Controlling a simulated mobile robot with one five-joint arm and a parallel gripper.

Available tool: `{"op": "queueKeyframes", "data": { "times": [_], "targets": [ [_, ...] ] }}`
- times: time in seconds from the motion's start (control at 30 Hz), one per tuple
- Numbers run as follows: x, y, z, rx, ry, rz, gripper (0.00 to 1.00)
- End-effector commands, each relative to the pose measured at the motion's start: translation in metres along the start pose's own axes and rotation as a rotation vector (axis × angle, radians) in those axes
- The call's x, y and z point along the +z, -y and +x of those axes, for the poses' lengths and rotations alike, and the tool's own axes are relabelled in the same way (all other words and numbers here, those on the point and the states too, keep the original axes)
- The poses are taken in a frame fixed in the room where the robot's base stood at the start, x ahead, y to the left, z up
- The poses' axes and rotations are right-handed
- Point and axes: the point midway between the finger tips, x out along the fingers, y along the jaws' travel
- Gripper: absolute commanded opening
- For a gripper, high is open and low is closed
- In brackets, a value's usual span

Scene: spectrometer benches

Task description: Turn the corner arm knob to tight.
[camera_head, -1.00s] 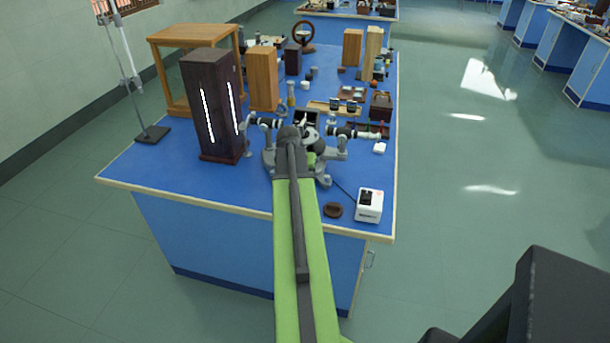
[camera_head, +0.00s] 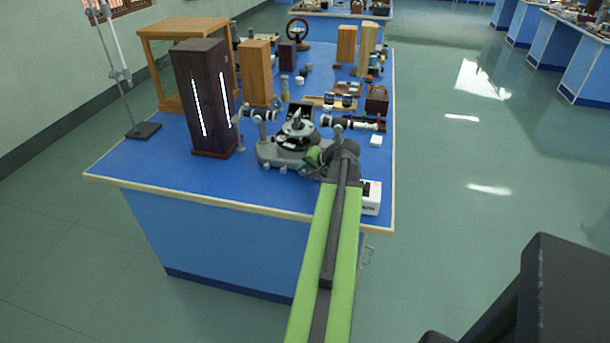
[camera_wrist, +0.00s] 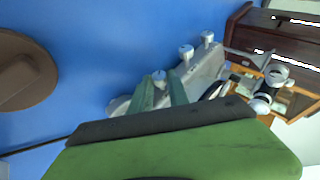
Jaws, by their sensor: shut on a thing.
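The grey spectrometer (camera_head: 280,152) stands on the blue bench top near its front edge, with a round table in its middle and a tube to either side. My gripper (camera_head: 314,156) is at its front right side, low by the base. In the wrist view, my gripper (camera_wrist: 161,86) has its two green fingers on either side of a small silvery knob (camera_wrist: 159,76) and is shut on it. Two more silvery knobs (camera_wrist: 186,52) (camera_wrist: 207,37) stand farther along the grey body. In the head view, my arm hides the held knob; no tight or loose mark is readable.
A white box (camera_head: 371,200) sits right of my arm, partly hidden. A dark tall lamp housing (camera_head: 203,100) stands left of the spectrometer. A brown disc (camera_wrist: 25,70) lies at the left in the wrist view. Bare blue bench top (camera_head: 160,165) is at the front left.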

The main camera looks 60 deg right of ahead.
Motion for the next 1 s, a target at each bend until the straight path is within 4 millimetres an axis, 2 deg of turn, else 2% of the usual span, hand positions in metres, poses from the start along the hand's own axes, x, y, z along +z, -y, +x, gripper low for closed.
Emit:
{"op": "queueKeyframes", "data": {
  "times": [0.3, 0.77, 0.8, 0.93, 1.0],
  "targets": [
    [0.0031, -0.0029, 0.001, -0.079, 0.008, 0.031, 0.0],
    [0.0027, -0.0019, 0.0, -0.089, 0.008, 0.035, 0.0],
    [0.0025, -0.0019, 0.0, -0.089, 0.007, 0.035, 0.25],
    [0.0019, -0.0019, -0.0001, -0.089, 0.005, 0.035, 0.42],
    [0.0015, -0.0019, -0.0001, -0.089, 0.004, 0.035, 0.43]
  ]
}}
